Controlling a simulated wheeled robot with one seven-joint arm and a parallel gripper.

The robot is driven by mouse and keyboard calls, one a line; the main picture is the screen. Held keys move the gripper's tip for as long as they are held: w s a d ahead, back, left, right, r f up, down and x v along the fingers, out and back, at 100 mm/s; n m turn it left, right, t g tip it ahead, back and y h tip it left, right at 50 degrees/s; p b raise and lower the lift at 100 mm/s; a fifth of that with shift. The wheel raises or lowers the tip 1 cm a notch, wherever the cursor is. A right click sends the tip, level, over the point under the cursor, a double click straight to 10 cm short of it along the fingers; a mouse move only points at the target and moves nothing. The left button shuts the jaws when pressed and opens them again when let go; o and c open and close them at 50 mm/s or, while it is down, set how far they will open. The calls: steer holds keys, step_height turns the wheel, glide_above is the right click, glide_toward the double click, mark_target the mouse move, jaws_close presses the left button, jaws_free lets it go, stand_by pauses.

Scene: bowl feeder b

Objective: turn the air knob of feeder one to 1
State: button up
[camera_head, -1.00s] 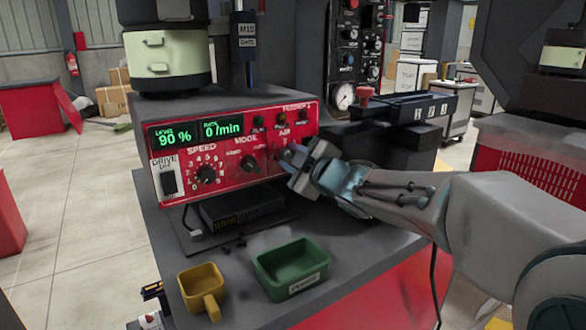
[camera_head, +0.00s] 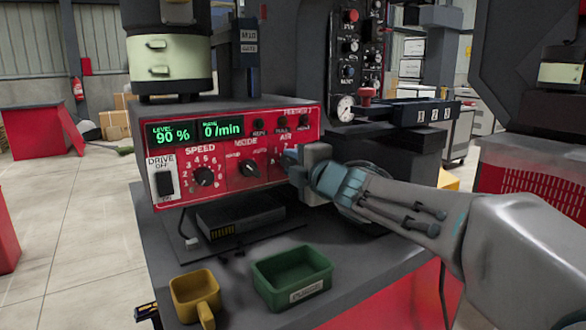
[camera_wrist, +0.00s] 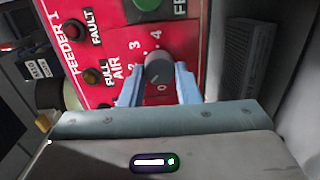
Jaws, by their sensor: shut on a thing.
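The red control panel (camera_head: 225,165) of the feeder carries the AIR knob at its right end. In the head view my gripper (camera_head: 290,162) hides the knob. I cannot clearly tell which figure the knob's mark points to.
Left of the air knob are the mode knob (camera_head: 249,169), speed knob (camera_head: 203,176) and black drive switch (camera_head: 165,183). The display reads 90 % and 0/min. A green bin (camera_head: 291,279) and a yellow cup (camera_head: 196,296) stand below on the bench. A dial gauge (camera_head: 344,107) is behind.

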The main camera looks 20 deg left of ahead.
stand_by(0.4)
steer(key=o, duration=1)
steer(key=shift+p+v, duration=1.55)
steer(key=shift+v, duration=5.35)
